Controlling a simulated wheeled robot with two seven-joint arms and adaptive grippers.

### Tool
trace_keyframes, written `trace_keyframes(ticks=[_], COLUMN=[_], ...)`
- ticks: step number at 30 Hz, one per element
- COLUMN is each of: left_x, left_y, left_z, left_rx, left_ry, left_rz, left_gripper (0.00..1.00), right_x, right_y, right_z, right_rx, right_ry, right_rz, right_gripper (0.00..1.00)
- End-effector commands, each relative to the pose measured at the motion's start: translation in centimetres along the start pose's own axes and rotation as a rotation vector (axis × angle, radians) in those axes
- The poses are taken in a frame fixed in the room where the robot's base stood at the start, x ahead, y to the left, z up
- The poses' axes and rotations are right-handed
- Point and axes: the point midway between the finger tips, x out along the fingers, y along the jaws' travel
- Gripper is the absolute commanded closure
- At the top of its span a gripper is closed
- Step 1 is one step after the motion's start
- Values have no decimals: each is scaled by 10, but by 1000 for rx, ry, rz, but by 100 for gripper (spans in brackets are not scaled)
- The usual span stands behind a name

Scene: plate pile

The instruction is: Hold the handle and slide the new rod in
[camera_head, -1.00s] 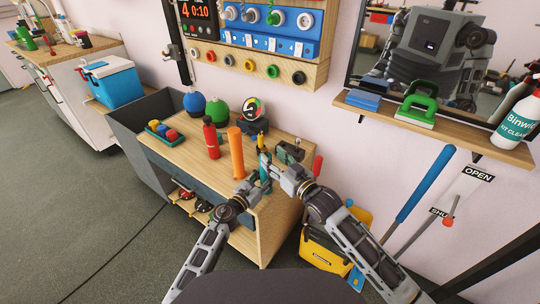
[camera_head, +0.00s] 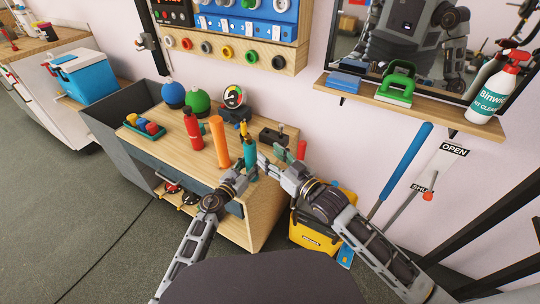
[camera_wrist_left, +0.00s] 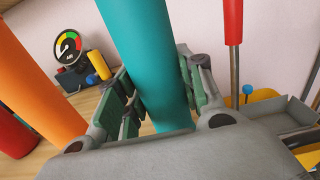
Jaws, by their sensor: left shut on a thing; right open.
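A teal cylindrical handle (camera_head: 250,153) stands roughly upright near the front right of the wooden bench. My left gripper (camera_head: 245,172) is shut around it. In the left wrist view the teal handle (camera_wrist_left: 147,60) passes between the green finger pads, tilted in the picture; its ends are out of that view. My right gripper (camera_head: 268,165) is open, just right of the handle and apart from it. A red-handled piece with a metal shaft (camera_wrist_left: 233,25) stands at the right of the wrist view; its red part (camera_head: 301,150) shows in the head view. I cannot tell which piece is the new rod.
A gauge (camera_head: 233,97), a yellow piece (camera_head: 243,129) and a dark block (camera_head: 273,137) are behind. A yellow box (camera_head: 315,232) sits on the floor at right.

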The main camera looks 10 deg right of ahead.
Motion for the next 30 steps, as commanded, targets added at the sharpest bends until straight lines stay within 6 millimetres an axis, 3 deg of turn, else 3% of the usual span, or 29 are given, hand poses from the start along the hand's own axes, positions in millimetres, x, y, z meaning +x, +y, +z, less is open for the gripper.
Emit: trace_keyframes(ticks=[21,22,27,30], left_x=[0,0,0,0], left_y=[-2,-2,-1,-1], left_z=[0,0,0,0], left_rx=[-2,-2,-1,-1], left_ry=[0,0,0,0], left_rz=[-3,-3,-2,-2], left_gripper=[97,61,39,37], right_x=[0,0,0,0], right_y=[0,0,0,0], right_z=[0,0,0,0], right_rx=[0,0,0,0], right_ry=[0,0,0,0], right_rz=[0,0,0,0], right_gripper=[54,54,54,54])
